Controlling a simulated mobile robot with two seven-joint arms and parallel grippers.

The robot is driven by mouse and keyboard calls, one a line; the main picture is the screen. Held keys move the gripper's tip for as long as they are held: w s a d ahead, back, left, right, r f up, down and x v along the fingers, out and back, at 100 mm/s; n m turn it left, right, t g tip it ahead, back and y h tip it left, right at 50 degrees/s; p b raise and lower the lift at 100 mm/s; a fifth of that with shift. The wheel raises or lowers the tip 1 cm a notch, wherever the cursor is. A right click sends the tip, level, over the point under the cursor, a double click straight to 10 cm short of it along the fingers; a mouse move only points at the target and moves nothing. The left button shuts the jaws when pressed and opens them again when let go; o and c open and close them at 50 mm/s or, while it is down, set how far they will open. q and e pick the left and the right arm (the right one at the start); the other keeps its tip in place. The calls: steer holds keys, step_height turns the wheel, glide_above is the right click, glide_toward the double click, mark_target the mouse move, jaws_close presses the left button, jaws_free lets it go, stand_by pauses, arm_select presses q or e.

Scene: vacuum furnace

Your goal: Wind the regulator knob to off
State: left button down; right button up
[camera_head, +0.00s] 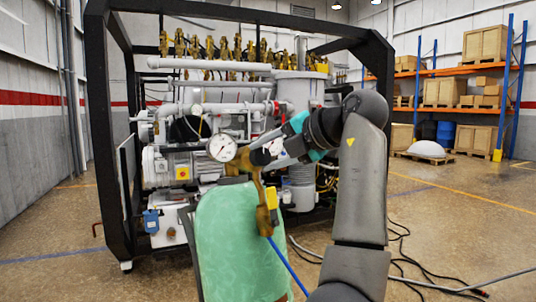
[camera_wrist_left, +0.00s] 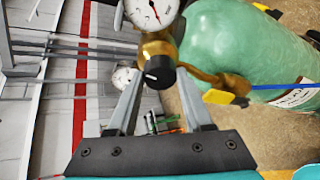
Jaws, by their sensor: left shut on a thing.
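The regulator is a brass body with round white gauges, mounted on top of a green gas cylinder (camera_head: 235,240). Its black knob (camera_wrist_left: 159,72) has a white mark on its face and sits between the fingertips in the left wrist view. One white gauge (camera_head: 222,147) faces me in the head view. My left gripper (camera_wrist_left: 160,75) is shut on the knob, with one finger on each side. In the head view the gripper (camera_head: 265,155) reaches the regulator from the right and partly hides the knob. My right gripper is not in view.
A black-framed vacuum furnace (camera_head: 105,130) with pipes and brass valves stands behind the cylinder. A blue hose (camera_head: 288,270) runs down from the cylinder valve. Cables (camera_head: 430,285) lie on the floor at right. Shelving with crates (camera_head: 485,45) stands far right, with open floor before it.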

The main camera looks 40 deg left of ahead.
arm_select(q)
steer(key=shift+n, duration=0.8)
steer(key=shift+c, duration=1.5)
jaws_free()
steer(key=p+v, duration=0.1)
steer(key=v, duration=1.4)
steer(key=shift+s+r+p, duration=0.25)
steer(key=shift+p, duration=0.1)
